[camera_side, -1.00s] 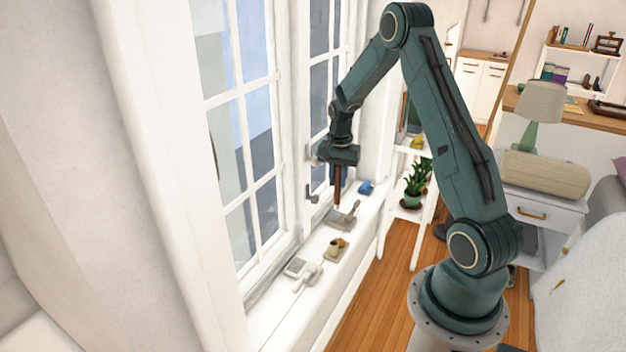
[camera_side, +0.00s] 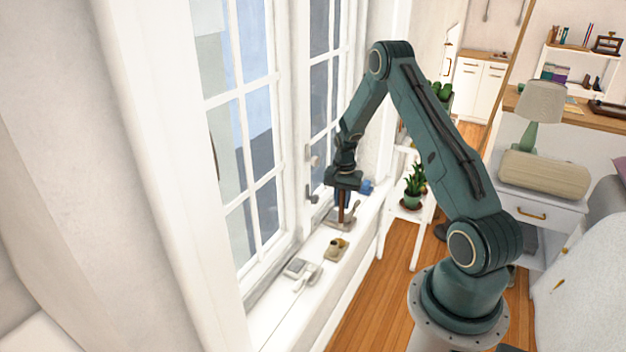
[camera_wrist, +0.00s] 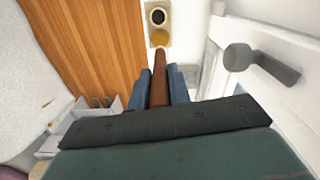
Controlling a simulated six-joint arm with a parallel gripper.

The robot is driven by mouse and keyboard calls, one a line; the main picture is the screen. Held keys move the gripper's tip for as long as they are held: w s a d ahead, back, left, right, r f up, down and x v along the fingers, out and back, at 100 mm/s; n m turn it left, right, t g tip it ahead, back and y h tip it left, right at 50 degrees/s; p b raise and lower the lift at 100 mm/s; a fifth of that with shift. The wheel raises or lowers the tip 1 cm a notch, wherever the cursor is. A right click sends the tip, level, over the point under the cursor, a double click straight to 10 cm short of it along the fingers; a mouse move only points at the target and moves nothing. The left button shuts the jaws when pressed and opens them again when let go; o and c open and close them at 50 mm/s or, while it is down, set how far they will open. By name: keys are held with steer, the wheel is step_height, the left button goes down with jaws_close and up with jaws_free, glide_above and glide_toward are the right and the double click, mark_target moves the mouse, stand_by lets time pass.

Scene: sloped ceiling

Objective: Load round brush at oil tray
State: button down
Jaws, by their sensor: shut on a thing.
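My gripper (camera_side: 343,190) is shut on the round brush (camera_side: 341,208), whose brown handle points down in the side view. In the wrist view the brush (camera_wrist: 160,75) stands between the blue fingers (camera_wrist: 159,90). Its lower end is at or just above a grey tray (camera_side: 351,215) on the windowsill; I cannot tell if they touch. A small tan tray (camera_side: 331,254) is nearer the side camera. In the wrist view this tray (camera_wrist: 149,28) shows a dark round well and an amber one beyond the brush. I cannot tell which tray is the oil tray.
A pale grey item (camera_side: 299,268) lies at the near end of the white sill (camera_side: 268,318). A blue object (camera_side: 366,187) sits farther along it. The window (camera_side: 245,130) with its protruding handle (camera_wrist: 240,57) borders one side. A potted plant (camera_side: 413,186) stands on a white shelf.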

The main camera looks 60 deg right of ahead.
mark_target(341, 222)
steer(key=shift+f, duration=2.9)
steer(key=shift+f, duration=0.6)
stand_by(0.7)
steer(key=shift+r, duration=3.55)
steer(key=shift+a, duration=0.1)
steer(key=w+a+r+n, duration=0.1)
steer(key=a+r+n, duration=0.2)
steer(key=a, duration=0.8)
steer(key=w+a+r+n, duration=0.1)
steer(key=a+r+n, duration=0.2)
steer(key=a+n, duration=0.4)
steer(key=w+a+r+n, duration=0.1)
steer(key=a+r+n, duration=0.3)
steer(key=a, duration=1)
steer(key=shift+w+a+n, duration=0.25)
steer(key=shift+a+n, duration=0.1)
steer(key=shift+n, duration=0.65)
